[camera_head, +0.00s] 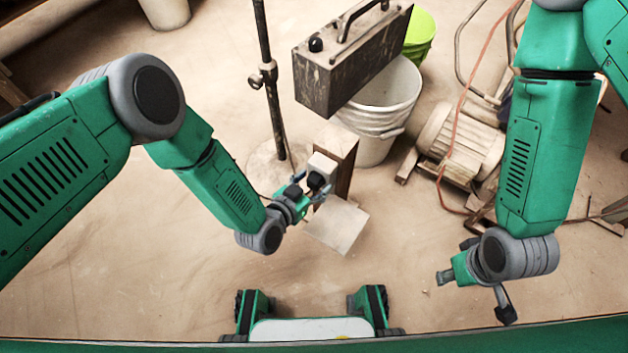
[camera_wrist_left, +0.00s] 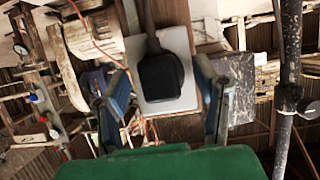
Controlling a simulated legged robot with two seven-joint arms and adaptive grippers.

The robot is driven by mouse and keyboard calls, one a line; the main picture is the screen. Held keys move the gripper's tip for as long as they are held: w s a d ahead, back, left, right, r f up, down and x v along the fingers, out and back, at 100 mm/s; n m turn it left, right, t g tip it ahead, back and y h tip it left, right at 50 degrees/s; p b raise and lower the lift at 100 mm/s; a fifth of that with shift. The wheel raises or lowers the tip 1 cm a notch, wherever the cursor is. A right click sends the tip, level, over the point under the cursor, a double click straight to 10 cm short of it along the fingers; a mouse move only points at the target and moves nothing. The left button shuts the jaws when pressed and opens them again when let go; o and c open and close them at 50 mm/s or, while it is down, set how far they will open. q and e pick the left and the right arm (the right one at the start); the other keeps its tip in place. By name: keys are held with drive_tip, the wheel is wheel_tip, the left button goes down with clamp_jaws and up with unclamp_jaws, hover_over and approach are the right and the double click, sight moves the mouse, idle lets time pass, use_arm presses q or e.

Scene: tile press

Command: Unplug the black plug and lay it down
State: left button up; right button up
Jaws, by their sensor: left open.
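The black plug (camera_head: 316,180) sits at the front of a pale socket box (camera_head: 323,163), which is on a wooden post (camera_head: 343,150). In the left wrist view the plug (camera_wrist_left: 160,77) is against the pale plate (camera_wrist_left: 178,42), with a dark cord rising from it. My left gripper (camera_head: 308,187) is open, its blue fingers (camera_wrist_left: 167,100) on either side of the plug with gaps showing. A grey flat board (camera_head: 340,225) lies just below and in front of the socket box. My right gripper (camera_head: 475,292) is open and empty, low at the right, far from the plug.
A dark metal box (camera_head: 345,62) with a handle is behind the post. A white bucket (camera_head: 385,105) and a green bucket (camera_head: 420,30) stand behind. A dark stand pole (camera_head: 268,85) rises left of the post. The floor in front is mostly clear.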

idle(0.8)
use_arm(q)
clamp_jaws()
drive_tip(key=shift+s, duration=0.1)
drive_tip(key=shift+s+a+p, duration=0.7)
drive_tip(key=shift+s+a, duration=0.2)
drive_tip(key=shift+s, duration=0.3)
drive_tip(key=shift+s+a+p, duration=0.7)
drive_tip(key=shift+s+a, duration=0.2)
drive_tip(key=shift+s, duration=0.25)
